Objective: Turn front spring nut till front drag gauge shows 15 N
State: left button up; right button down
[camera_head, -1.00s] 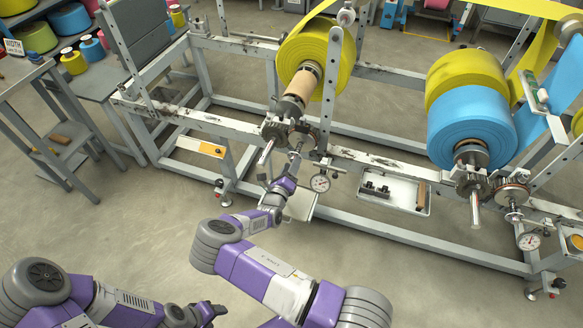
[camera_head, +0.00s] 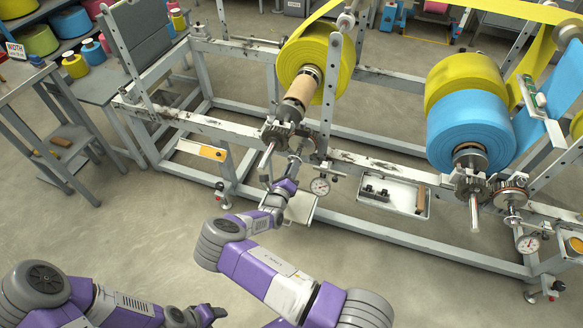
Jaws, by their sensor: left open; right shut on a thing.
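A round white drag gauge (camera_head: 320,186) hangs below the frame rail, right of my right gripper (camera_head: 294,163). Its reading is too small to tell. My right gripper is shut at the end of a spindle under the yellow roll (camera_head: 309,62), beside the toothed brake wheel (camera_head: 302,146). The spring nut there is hidden by the fingers. A second drag gauge (camera_head: 528,244) hangs at the far right, under another toothed wheel (camera_head: 511,195). My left gripper (camera_head: 212,313) is open and empty at the bottom, well away from the machine.
A metal shaft (camera_head: 266,160) sticks out left of my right gripper. A white tray (camera_head: 393,194) sits on the lower frame at centre right. A blue and yellow roll (camera_head: 470,125) stands at right. A grey table (camera_head: 30,84) is at left. The floor before the frame is clear.

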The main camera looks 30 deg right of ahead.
jog(key=shift+m+p, duration=0.6)
jog(key=shift+m, duration=0.1)
jog(key=c, duration=0.9)
grip_release()
jog(key=shift+o, duration=0.2)
jog(key=p+v, duration=0.2)
jog(key=v, duration=0.5)
jog(key=shift+s+a, duration=0.15)
jog(key=shift+s, duration=0.1)
